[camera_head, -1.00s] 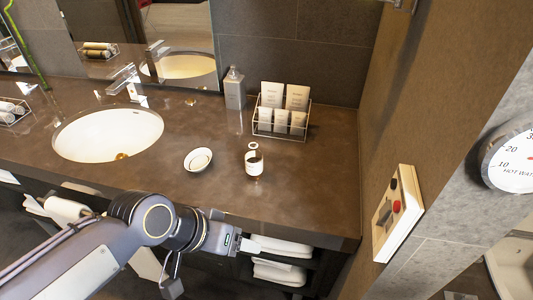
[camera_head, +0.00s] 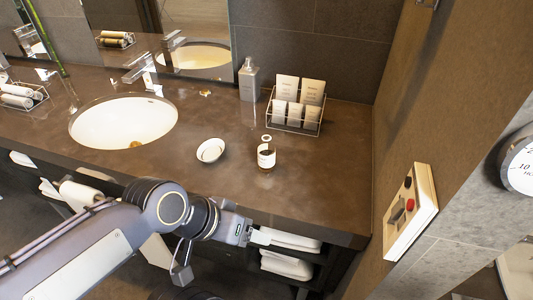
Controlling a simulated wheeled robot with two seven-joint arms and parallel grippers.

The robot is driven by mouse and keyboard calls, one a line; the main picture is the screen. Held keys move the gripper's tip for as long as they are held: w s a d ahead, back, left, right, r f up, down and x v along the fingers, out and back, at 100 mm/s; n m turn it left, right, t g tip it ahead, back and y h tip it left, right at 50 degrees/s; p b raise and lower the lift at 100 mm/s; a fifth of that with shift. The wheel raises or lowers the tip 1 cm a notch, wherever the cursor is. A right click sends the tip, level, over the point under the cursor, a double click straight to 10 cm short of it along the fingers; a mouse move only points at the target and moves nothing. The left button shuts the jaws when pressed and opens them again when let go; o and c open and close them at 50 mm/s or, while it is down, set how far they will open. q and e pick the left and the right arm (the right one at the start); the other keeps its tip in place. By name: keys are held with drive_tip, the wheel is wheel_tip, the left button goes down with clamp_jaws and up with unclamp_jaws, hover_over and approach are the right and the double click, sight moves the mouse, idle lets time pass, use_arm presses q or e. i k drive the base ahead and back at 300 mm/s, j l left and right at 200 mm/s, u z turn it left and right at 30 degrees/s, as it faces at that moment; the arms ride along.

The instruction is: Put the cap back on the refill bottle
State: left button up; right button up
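A small dark bottle with a white label (camera_head: 266,157) stands upright on the brown counter, right of the sink; it appears to be the refill bottle. A small pale ring-like shape (camera_head: 267,139) shows at its top or just behind it; I cannot tell whether this is the cap or the bottle's mouth. No separate cap can be made out clearly. My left gripper (camera_head: 262,238) is in front of the counter's front edge, below the bottle in the picture and apart from it. Its fingers are too small and edge-on to judge. My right gripper is out of view.
A white oval dish (camera_head: 211,150) lies left of the bottle. Behind are a grey dispenser (camera_head: 249,80) and a wire rack (camera_head: 293,123) of tubes. The sink (camera_head: 124,123) is at left. A wall panel with buttons (camera_head: 411,211) is at right. The counter right of the bottle is clear.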

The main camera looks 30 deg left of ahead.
sight(265, 159)
drive_tip(key=j+u, duration=0.2)
drive_tip(key=j, duration=0.6)
drive_tip(key=i+j+u, duration=0.1)
drive_tip(key=j+u, duration=0.15)
drive_tip(key=j, duration=0.55)
drive_tip(key=i+l, duration=0.35)
drive_tip(key=l, duration=0.1)
